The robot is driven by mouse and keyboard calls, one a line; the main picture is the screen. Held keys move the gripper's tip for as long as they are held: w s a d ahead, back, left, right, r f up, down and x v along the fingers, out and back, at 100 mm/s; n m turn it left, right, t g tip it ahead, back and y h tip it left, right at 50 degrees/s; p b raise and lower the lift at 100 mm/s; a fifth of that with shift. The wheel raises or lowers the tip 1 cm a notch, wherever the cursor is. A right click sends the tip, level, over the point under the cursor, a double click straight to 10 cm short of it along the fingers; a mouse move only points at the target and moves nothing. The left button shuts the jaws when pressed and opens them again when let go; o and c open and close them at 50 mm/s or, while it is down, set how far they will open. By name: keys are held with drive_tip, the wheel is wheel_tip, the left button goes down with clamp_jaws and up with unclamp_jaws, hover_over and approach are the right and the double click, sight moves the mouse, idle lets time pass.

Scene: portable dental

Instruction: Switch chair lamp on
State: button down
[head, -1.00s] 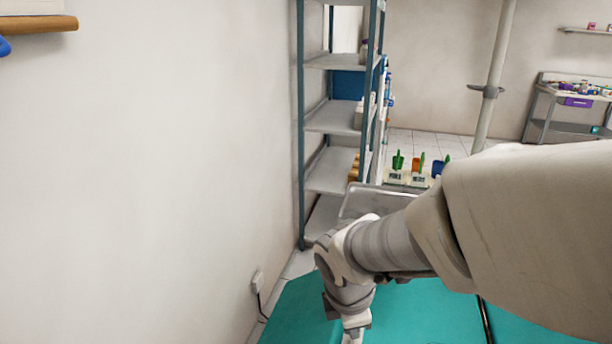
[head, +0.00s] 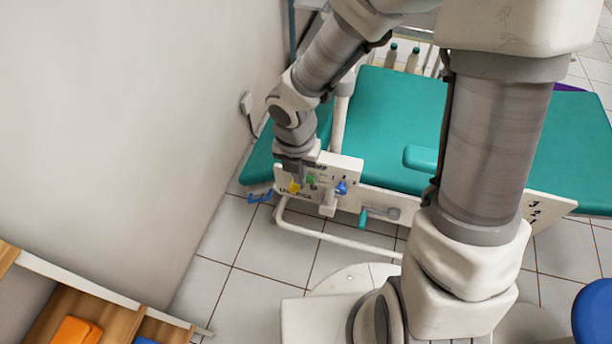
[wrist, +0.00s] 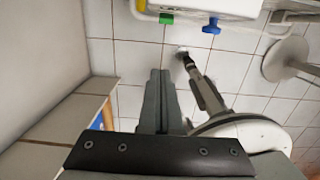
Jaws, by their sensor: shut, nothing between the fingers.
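A white control panel (head: 349,166) is fixed at the side of the teal dental chair (head: 385,110) in the head view. A yellow part (head: 295,187), a green knob (head: 311,180) and a blue knob (head: 341,188) show on it. My gripper (head: 293,172) is in front of the panel's left part and hides some of it; I cannot tell whether it touches. In the wrist view my gripper (wrist: 160,76) is shut and empty. The green knob (wrist: 166,18) and blue knob (wrist: 211,25) show beyond its tips, apart from them. I cannot make out which control is the lamp's.
A blue hook (head: 260,197) sticks out left of the panel. A teal-handled crank (head: 364,216) is to its right. A wall (head: 120,110) stands close on the left, with a wooden shelf (head: 105,310) low. Bare floor tiles (head: 225,250) lie below the panel.

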sight(310, 179)
drive_tip(key=shift+f, duration=0.1)
wheel_tip(310, 179, down, 10)
drive_tip(key=b, duration=0.7)
drive_tip(key=w, duration=0.1)
drive_tip(key=w+d+r, duration=0.1)
drive_tip(key=w, duration=0.1)
drive_tip(key=w+r, duration=0.1)
drive_tip(key=shift+w+d, duration=0.15)
drive_tip(key=shift+d, duration=0.15)
drive_tip(key=shift+p, duration=0.35)
